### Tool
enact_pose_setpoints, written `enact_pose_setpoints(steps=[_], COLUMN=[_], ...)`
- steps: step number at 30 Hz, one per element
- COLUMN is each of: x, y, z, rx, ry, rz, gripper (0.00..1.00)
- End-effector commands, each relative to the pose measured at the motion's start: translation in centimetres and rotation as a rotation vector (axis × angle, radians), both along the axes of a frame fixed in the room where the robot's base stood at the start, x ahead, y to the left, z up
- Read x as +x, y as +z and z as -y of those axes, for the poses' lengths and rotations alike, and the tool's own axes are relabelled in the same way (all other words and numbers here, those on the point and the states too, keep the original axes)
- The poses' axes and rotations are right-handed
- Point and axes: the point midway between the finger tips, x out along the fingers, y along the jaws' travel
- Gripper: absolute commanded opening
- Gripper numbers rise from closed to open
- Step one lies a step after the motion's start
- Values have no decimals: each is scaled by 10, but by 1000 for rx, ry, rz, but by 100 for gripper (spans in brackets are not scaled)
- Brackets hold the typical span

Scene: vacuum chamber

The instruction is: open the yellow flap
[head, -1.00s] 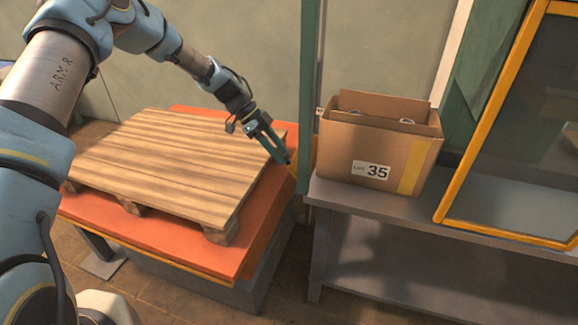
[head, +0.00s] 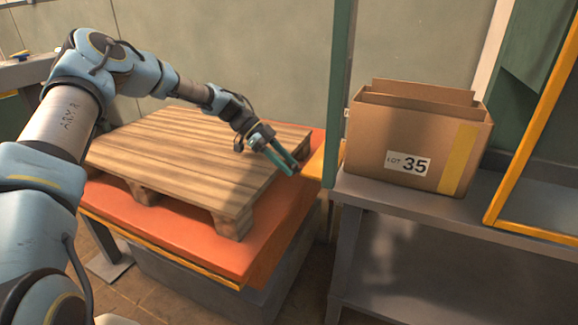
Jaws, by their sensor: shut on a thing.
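The yellow flap (head: 318,163) shows as a small yellow-orange panel beside the green post, at the right edge of the orange platform. It stands out from the post toward the pallet. My gripper (head: 294,170) reaches over the right corner of the pallet from the left, and its teal fingers are shut on the flap's left edge. The exact contact is small and partly hidden by the fingers. The flap's far side is hidden.
A wooden pallet (head: 185,155) lies on the orange platform (head: 180,235) under my arm. The green post (head: 340,90) stands just right of the flap. A cardboard box (head: 430,140) marked LOT 35 sits on a grey bench (head: 380,200). A yellow-framed panel (head: 530,130) stands at far right.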

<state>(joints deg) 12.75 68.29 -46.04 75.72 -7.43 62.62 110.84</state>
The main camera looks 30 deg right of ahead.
Motion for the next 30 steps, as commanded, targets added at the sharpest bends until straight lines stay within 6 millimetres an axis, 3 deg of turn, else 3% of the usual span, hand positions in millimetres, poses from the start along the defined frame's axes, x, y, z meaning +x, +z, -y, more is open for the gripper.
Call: enact_pose_setpoints(steps=[6, 20, 21, 29, 30], x=[4, 3, 2, 2, 1], y=[-12, -13, -13, -10, -9], z=[-3, -3, -3, -2, -2], rx=[6, 7, 7, 3, 3], ry=[3, 3, 1, 1, 1], rz=[7, 5, 5, 3, 3], gripper=[0, 0, 40, 69, 69])
